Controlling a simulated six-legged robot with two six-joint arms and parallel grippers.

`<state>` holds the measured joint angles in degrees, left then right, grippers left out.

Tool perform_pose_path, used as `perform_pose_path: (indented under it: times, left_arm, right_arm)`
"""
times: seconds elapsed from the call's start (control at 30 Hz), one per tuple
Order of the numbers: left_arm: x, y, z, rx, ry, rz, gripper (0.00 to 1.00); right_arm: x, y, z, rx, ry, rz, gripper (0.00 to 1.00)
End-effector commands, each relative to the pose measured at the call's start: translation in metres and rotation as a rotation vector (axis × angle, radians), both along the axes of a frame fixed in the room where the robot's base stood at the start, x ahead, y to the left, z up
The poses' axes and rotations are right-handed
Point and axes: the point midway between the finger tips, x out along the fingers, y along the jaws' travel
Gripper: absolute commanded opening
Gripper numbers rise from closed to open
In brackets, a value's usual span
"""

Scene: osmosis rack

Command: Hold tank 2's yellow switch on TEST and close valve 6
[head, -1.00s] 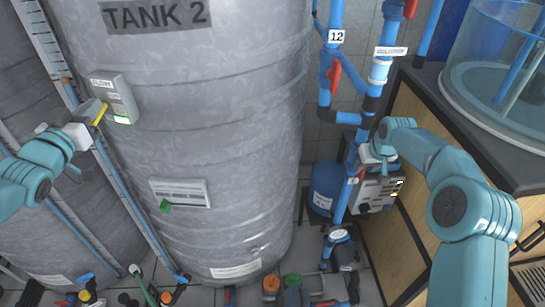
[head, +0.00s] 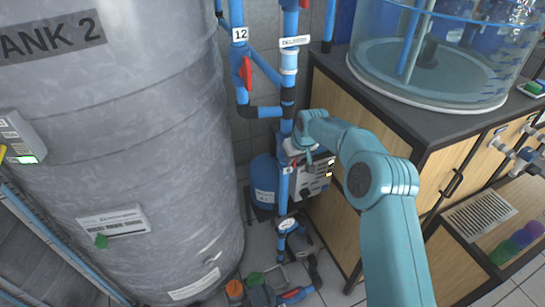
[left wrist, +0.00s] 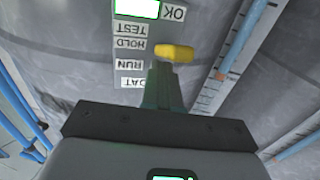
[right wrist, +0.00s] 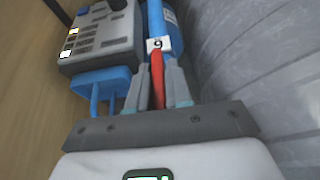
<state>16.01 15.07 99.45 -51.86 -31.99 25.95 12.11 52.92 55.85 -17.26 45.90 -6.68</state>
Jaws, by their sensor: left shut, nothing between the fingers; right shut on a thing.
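The yellow switch (left wrist: 174,52) is on tank 2's grey box, beside the labels TEST, HOLD and RUN; its tip appears nearest HOLD. It also shows at the left edge of the head view (head: 3,152). My left gripper (left wrist: 162,68) is shut and empty, its fingertips right at the switch; whether they touch is unclear. The left arm is outside the head view. My right gripper (right wrist: 158,78) is shut on valve 6's red handle (right wrist: 157,72), below the upside-down 6 label (right wrist: 158,44). In the head view the right gripper (head: 305,160) partly hides valve 6.
Tank 2 (head: 130,150) fills the left. Valve 12's red handle (head: 246,73) is above on a neighbouring blue pipe. A grey control unit (head: 316,175) and blue vessel (head: 263,178) stand behind the right gripper. A wooden cabinet (head: 400,115) with a clear tank is at right.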

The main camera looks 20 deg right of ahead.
Motion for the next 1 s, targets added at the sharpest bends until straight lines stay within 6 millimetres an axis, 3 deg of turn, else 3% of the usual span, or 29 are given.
perform_pose_path:
  times: [1.0]
  left_arm:
    - [0.0, 0.0, -0.0012, 0.0, 0.003, 0.0, 0.0]
  right_arm:
    - [-0.0006, 0.0023, -0.0018, 0.607, 0.006, -0.003, 0.0]
